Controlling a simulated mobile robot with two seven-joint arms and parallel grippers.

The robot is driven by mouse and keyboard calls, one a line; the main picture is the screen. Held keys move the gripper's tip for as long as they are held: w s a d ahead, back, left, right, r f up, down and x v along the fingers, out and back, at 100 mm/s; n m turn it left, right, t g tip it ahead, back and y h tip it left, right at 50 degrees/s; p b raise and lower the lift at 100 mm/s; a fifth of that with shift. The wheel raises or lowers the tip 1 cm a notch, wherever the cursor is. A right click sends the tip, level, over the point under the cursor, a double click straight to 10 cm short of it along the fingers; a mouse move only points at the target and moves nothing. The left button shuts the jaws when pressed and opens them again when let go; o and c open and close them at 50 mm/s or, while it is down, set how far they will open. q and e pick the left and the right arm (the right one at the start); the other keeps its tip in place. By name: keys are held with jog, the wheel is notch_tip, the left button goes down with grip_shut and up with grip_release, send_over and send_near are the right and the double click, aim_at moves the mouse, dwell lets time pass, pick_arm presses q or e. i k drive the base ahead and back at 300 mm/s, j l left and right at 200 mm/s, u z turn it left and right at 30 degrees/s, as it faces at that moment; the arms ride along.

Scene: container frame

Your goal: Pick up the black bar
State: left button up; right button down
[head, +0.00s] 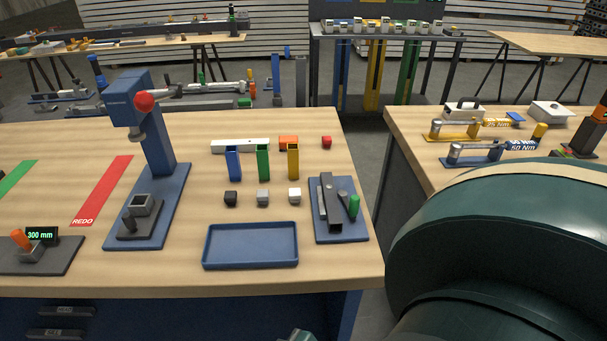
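A dark, near-black bar (331,201) lies lengthwise on a small blue plate (356,230) near the right edge of the wooden workbench (190,280). A thinner grey piece lies against its left side, and a grey part with a green handle (354,206) is at its right. I cannot tell whether the bar is loose or fixed to the plate. Neither gripper can be made out. A large dark green link of my arm fills the lower right, and a small greenish part shows at the bottom edge, well apart from the bar.
An empty blue tray (250,264) lies left of the plate. Black, grey and white cubes, coloured upright tubes (263,162) and a white bar (240,146) stand behind it. A tall blue press (155,140) stands further left. A second table (420,165) is across a gap on the right.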

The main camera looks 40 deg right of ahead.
aim_at(333, 216)
jog(key=i+j+z, duration=0.1)
jog(key=z, duration=0.25)
jog(key=j+z, duration=0.25)
jog(key=z, duration=0.15)
jog(key=i+j+z, duration=0.1)
jog(key=z, duration=0.25)
jog(key=j, duration=0.1)
